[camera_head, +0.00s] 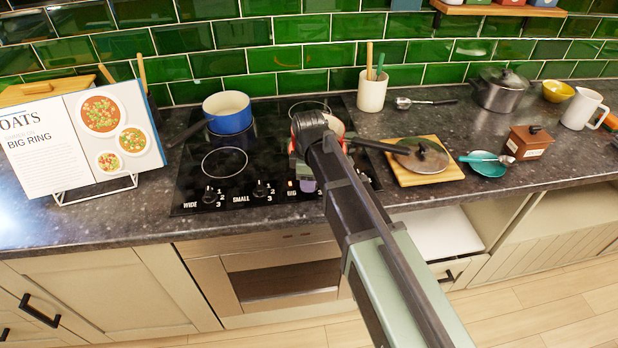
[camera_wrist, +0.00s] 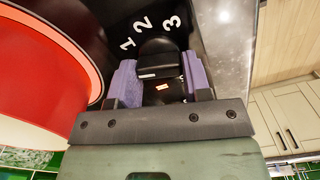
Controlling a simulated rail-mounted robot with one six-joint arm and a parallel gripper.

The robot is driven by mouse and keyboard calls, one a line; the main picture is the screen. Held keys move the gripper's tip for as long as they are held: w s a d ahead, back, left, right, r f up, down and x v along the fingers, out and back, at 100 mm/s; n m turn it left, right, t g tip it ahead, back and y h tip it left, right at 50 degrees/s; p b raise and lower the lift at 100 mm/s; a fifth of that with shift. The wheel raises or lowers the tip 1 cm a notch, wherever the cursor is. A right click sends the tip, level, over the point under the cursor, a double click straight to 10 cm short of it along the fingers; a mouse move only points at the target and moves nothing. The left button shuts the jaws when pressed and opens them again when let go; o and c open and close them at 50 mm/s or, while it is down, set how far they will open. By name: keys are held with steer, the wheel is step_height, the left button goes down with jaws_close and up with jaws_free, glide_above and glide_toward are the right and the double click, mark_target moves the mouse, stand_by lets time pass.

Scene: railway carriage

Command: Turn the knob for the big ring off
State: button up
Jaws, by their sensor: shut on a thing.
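The black cooktop (camera_head: 180,195) has a row of knobs along its front edge, labelled WIDE, SMALL and BIG. My gripper (camera_head: 307,185) is at the BIG knob, which it hides in the head view. In the wrist view, the purple fingers of my gripper (camera_wrist: 163,75) are shut on both sides of the black knob (camera_wrist: 162,52). The numbers 1, 2 and 3 stand beside the knob. A small orange light (camera_wrist: 161,87) glows between the fingers. A red pot (camera_wrist: 40,75) stands close to the left of the knob; my arm mostly covers it in the head view.
A blue pot (camera_head: 229,118) stands at the cooktop's back left. A recipe book (camera_head: 95,140) stands at left.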

steer(key=shift+n, duration=1.6)
steer(key=o, duration=0.9)
step_height(320, 180, up, 11)
steer(key=p, duration=1)
steer(key=shift+f+p, duration=0.1)
steer(key=shift+p, duration=0.3)
